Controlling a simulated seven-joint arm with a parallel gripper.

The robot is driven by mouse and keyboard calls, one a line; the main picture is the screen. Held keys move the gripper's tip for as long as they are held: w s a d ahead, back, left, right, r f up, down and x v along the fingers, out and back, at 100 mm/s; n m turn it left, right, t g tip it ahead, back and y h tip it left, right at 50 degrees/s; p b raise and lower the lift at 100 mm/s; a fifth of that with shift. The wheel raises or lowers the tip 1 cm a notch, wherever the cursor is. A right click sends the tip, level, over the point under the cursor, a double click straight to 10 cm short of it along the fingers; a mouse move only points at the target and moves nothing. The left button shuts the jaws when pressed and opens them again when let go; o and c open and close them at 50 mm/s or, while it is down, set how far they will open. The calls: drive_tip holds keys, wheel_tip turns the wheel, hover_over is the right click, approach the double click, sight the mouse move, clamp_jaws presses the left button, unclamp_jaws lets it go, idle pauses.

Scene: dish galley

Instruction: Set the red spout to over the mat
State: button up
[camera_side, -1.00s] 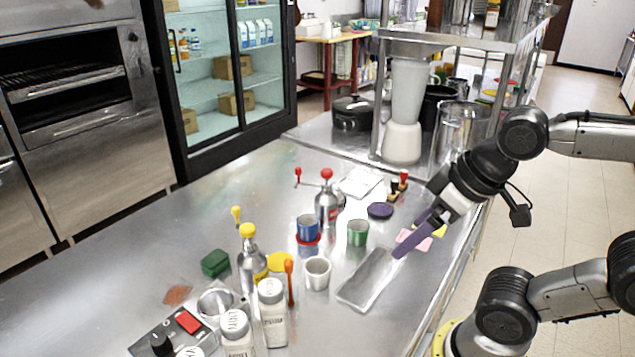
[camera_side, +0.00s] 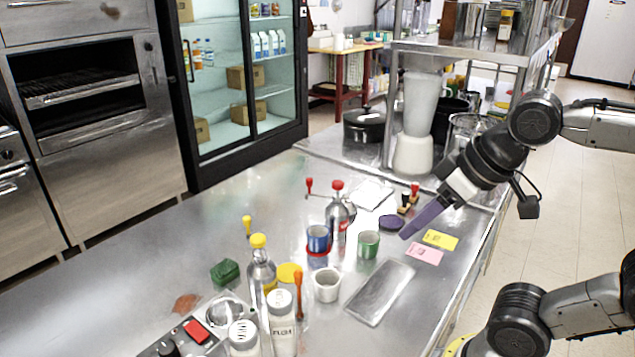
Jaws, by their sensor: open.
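The red-topped steel bottle (camera_side: 338,215) stands upright mid-counter. Its thin spout reaches left from the red cap and ends in a red tip (camera_side: 309,183), over bare counter. I cannot tell for sure which flat piece is the mat: a white square (camera_side: 371,194) lies behind and right of the bottle, and a dark purple disc (camera_side: 391,222) lies to its right. My gripper (camera_side: 408,235), with purple fingers, is open and empty at the right, above the counter near the purple disc, apart from the bottle. The fingers overlap in this view, so their gap is hidden.
A blue cup (camera_side: 318,238), a green cup (camera_side: 368,245) and a white cup (camera_side: 326,286) stand near the bottle. A steel tray (camera_side: 381,292) lies in front. A yellow-topped bottle (camera_side: 262,272) with its own spout stands front left. The counter's left side is mostly clear.

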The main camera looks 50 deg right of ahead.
drive_tip(key=w+d+r+m, duration=0.1)
drive_tip(key=w+d+r, duration=0.1)
drive_tip(key=w+r, duration=0.45)
drive_tip(key=w+d+r+m, duration=0.1)
drive_tip(key=w+d+r, duration=0.2)
drive_tip(key=w, duration=0.7)
drive_tip(key=m+g+h, duration=0.1)
drive_tip(key=m+g, duration=0.1)
hover_over(310, 179)
drive_tip(key=s+a, duration=0.2)
drive_tip(key=s, duration=0.3)
wheel_tip(310, 179, down, 7)
drive_tip(key=x, duration=1.2)
drive_tip(key=shift+w+d+f, duration=0.1)
drive_tip(key=shift+d+f, duration=0.2)
drive_tip(key=shift+c, duration=0.2)
clamp_jaws()
drive_tip(key=shift+r, duration=0.1)
